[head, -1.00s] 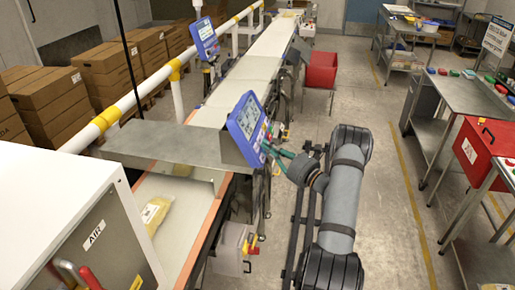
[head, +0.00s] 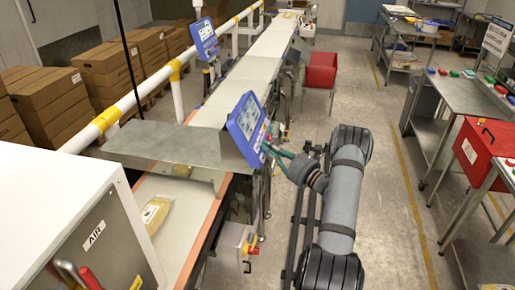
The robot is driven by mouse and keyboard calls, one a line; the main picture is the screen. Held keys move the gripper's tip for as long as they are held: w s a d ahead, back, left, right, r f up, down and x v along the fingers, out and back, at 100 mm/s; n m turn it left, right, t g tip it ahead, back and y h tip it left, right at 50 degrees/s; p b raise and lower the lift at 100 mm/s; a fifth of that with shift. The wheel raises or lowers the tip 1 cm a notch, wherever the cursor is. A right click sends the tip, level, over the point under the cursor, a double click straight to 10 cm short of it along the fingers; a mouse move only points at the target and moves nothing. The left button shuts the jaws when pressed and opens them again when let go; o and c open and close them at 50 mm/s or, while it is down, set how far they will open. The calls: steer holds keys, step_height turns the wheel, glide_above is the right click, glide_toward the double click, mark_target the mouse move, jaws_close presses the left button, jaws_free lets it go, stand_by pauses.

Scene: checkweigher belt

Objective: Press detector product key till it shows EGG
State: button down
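The near blue detector panel (head: 247,127) stands tilted beside the metal tunnel, with a pale screen and a column of keys on its right side. The text on the screen is too small to read. My gripper (head: 268,150) is at the lower right edge of this panel, close to its keys. I cannot tell whether it touches a key. Its fingers are small and partly lost against the panel, so their opening does not show. A second blue panel (head: 205,39) stands farther back along the belt.
The conveyor belt (head: 240,85) runs away to the back. A yellow bag (head: 156,213) lies on the near belt. A metal tunnel cover (head: 165,143) is left of the panel. A red bin (head: 321,70) stands behind my arm. Open floor lies to the right.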

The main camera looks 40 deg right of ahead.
steer(key=shift+w+a+f+b, duration=0.2)
steer(key=shift+w+a+b, duration=0.1)
steer(key=shift+w, duration=0.05)
steer(key=shift+w+a+f, duration=0.2)
steer(key=shift+w+a, duration=0.05)
stand_by(1.1)
steer(key=shift+s+d+r, duration=0.4)
steer(key=shift+s+d, duration=0.1)
steer(key=shift+s, duration=0.05)
steer(key=shift+s+d+r+p, duration=0.25)
steer(key=shift+s+d+r, duration=0.35)
steer(key=shift+s+d, duration=0.25)
steer(key=shift+s+d+r+p, duration=0.2)
steer(key=shift+s+d+r, duration=0.35)
steer(key=shift+s+d, duration=0.2)
